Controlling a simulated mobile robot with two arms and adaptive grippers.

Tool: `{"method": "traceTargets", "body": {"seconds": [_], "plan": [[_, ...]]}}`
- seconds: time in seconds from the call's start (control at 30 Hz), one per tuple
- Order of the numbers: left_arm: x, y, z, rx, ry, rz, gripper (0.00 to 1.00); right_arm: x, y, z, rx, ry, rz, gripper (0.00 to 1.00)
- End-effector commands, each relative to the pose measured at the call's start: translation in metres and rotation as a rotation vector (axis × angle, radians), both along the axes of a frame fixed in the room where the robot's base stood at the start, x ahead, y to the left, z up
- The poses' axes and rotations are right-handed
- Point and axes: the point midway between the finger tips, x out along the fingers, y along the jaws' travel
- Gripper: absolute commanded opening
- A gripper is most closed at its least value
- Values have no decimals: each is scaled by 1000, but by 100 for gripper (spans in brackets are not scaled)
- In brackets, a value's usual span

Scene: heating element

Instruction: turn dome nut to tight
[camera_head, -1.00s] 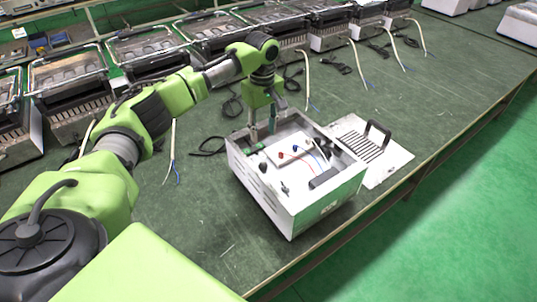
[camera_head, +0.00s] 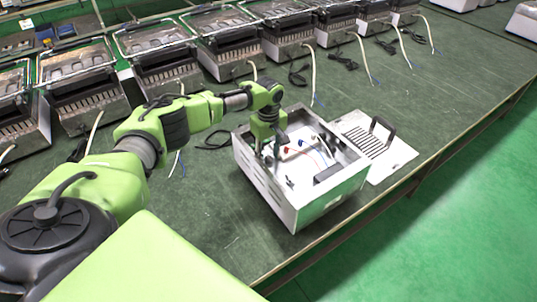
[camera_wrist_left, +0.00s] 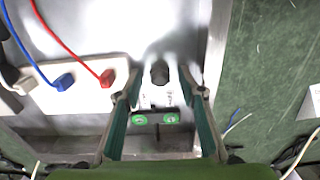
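In the left wrist view a small dark rounded piece (camera_wrist_left: 160,72), which looks like the dome nut, stands on the metal floor of the open white box (camera_head: 267,188). My left gripper (camera_wrist_left: 159,82) is open, with one fingertip on each side of this piece and visible gaps between. In the head view my left gripper (camera_head: 268,152) reaches down into the left part of the box and hides the nut. My right gripper is not in view.
A white block with a red connector (camera_wrist_left: 107,77) and a blue connector (camera_wrist_left: 64,81) lies beside the fingers. The box wall (camera_wrist_left: 217,45) is close on the other side. A vented panel with a handle (camera_head: 381,136) lies right of the box.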

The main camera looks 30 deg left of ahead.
Motion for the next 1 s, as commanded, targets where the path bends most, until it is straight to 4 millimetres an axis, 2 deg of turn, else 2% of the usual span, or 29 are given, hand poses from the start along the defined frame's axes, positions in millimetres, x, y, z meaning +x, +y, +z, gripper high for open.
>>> {"method": "traceTargets", "body": {"seconds": [0.1, 0.23, 0.57, 0.77, 1.0], "plan": [[0, 0, 0, 0, 0, 0, 34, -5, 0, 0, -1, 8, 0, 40], [0, 0, 0, 0, 0, 0, 0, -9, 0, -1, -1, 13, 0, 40], [-1, -1, 1, -2, 2, -16, 0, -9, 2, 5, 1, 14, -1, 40], [-1, -2, 3, -4, 4, -90, 0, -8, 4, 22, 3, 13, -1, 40], [-2, -2, 3, -7, 5, -267, 0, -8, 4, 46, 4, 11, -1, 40]]}}
